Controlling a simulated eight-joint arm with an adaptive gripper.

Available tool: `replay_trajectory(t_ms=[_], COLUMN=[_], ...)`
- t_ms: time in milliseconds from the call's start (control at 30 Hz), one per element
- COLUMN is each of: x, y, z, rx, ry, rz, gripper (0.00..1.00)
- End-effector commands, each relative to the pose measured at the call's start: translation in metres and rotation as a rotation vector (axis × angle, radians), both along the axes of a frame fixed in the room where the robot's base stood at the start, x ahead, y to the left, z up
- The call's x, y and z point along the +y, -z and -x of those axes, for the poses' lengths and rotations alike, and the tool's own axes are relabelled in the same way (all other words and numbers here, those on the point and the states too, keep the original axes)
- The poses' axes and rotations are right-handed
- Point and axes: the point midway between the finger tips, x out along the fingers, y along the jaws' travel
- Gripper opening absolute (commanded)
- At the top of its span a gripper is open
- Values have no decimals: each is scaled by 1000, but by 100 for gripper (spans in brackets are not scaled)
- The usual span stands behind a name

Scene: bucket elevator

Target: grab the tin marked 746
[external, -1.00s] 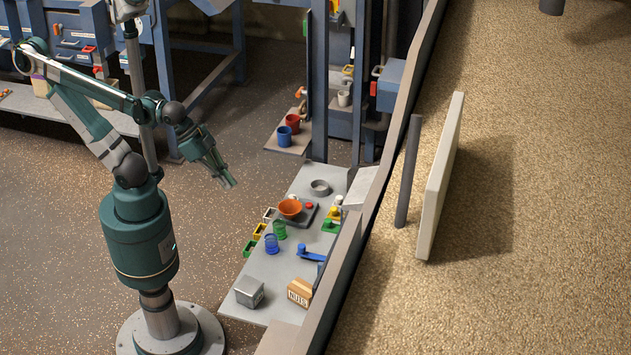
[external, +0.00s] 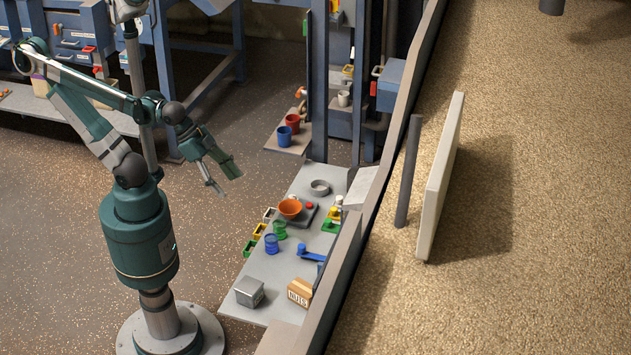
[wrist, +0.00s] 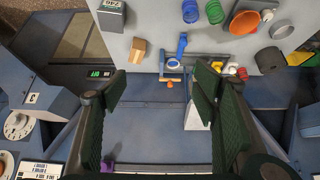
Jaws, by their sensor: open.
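The tin (external: 249,292) is a grey box on the near-left corner of the light grey bench in the external view. In the wrist view the tin (wrist: 112,17) is at the top left, partly cut off, with dark digits upside down that look like 746. My gripper (external: 226,182) is open and empty, in the air left of the bench and well above and behind the tin. In the wrist view my gripper (wrist: 160,92) has its two green fingers spread, with nothing between them.
A wooden NUTS box (external: 299,292) stands right of the tin. A blue lever (external: 310,254), blue and green coils (external: 272,243) and an orange bowl (external: 290,208) are farther along the bench (external: 270,270). A long grey wall edge (external: 345,255) borders the bench's right side.

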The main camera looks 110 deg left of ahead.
Motion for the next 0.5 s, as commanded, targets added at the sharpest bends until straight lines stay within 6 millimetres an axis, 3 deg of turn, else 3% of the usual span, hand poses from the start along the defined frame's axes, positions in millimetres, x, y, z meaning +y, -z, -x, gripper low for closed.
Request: replay_trajectory(t_ms=[500], x=[-1], y=[2], z=[-3], rx=[8], ry=[-15], rz=[15], gripper=[65])
